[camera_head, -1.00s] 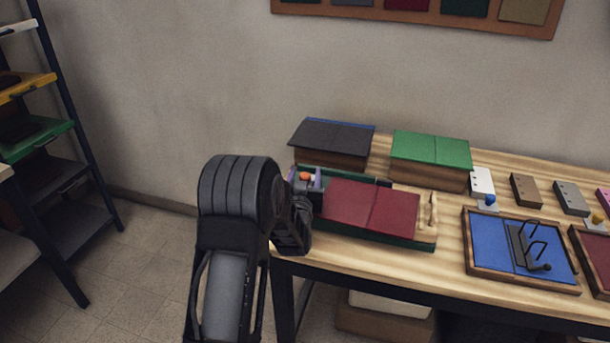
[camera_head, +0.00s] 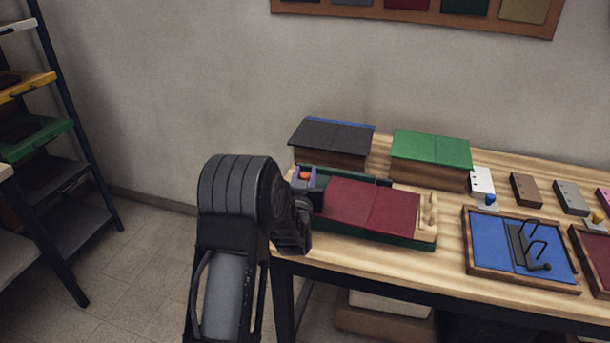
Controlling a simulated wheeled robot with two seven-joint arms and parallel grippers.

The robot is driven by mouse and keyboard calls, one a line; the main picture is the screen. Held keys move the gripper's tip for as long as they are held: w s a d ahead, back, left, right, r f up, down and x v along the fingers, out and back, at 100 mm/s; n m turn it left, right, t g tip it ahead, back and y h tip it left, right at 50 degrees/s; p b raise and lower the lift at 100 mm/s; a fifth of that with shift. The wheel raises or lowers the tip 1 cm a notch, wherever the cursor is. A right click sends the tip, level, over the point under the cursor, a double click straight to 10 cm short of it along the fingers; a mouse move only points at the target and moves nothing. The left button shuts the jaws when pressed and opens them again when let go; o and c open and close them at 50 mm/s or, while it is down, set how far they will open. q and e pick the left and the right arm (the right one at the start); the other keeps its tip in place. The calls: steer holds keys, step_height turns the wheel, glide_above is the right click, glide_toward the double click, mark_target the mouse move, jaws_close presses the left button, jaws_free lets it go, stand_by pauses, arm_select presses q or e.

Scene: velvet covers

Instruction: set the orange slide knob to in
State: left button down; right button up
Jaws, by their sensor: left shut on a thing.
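The orange slide knob (camera_head: 305,175) shows as a small orange top at the left end of a green-framed tray (camera_head: 408,240) with dark red velvet panels (camera_head: 372,206). My left gripper (camera_head: 307,187) is at that end, with its purple-grey fingers around the knob. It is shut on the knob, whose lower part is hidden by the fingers. My left wrist hides the tray's near left corner. My right gripper is not in view.
A black-covered box (camera_head: 332,137) and a green-covered box (camera_head: 431,149) stand just behind the tray. A blue tray with dark wire handles (camera_head: 490,245) lies to the right. Small blocks with knobs line the back right.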

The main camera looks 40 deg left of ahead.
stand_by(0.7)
arm_select(q)
steer(key=shift+w+d, duration=0.15)
steer(key=shift+d, duration=0.2)
steer(key=d, duration=0.1)
steer(key=w+d+b, duration=0.1)
steer(key=d, duration=0.1)
steer(key=shift+w+d+b, duration=0.1)
steer(key=shift+d+b, duration=0.15)
steer(key=shift+b, duration=0.05)
steer(key=shift+a, duration=0.1)
steer(key=c, duration=1.1)
jaws_free()
steer(key=shift+o, duration=0.2)
